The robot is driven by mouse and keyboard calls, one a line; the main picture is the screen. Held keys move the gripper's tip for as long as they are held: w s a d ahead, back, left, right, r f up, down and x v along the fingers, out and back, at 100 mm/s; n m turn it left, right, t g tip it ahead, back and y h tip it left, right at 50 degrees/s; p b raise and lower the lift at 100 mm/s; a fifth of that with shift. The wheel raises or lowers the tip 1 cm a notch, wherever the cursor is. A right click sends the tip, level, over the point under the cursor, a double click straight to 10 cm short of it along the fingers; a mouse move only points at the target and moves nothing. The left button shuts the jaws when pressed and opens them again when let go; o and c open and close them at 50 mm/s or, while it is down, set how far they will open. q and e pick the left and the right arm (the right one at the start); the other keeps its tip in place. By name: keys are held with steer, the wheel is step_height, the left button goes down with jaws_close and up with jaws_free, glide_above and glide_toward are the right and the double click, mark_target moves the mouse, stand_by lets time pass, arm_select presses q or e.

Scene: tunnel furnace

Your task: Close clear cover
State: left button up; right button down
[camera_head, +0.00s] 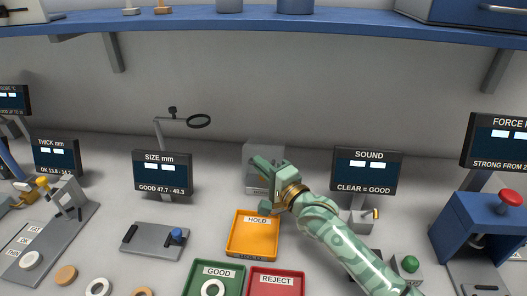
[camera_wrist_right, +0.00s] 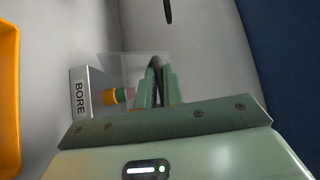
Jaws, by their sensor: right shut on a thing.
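The clear cover (camera_wrist_right: 127,66) is a see-through panel beside the grey block marked BORE (camera_wrist_right: 84,92) in the right wrist view. The cover's exact angle is hard to tell. My left gripper is not in view.
An orange HOLD tray (camera_head: 236,252) lies just below the gripper, with green GOOD (camera_head: 191,287) and red REJECT (camera_head: 303,290) trays nearer. The SOUND display (camera_head: 365,184) stands to the right and the SIZE display (camera_head: 162,188) to the left. A blue shelf (camera_head: 180,26) runs above.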

steer(key=shift+s+a+f+p, duration=0.1)
steer(key=shift+s+f+p, duration=0.15)
steer(key=shift+s+f, duration=0.6)
steer(key=shift+s+a+f+p, duration=0.1)
steer(key=shift+s+f+p, duration=0.3)
steer(key=shift+f, duration=0.6)
steer(key=shift+s, duration=0.1)
steer(key=c, duration=1.5)
jaws_free()
steer(key=shift+f, duration=0.1)
steer(key=shift+w, duration=0.2)
steer(key=shift+s, duration=0.1)
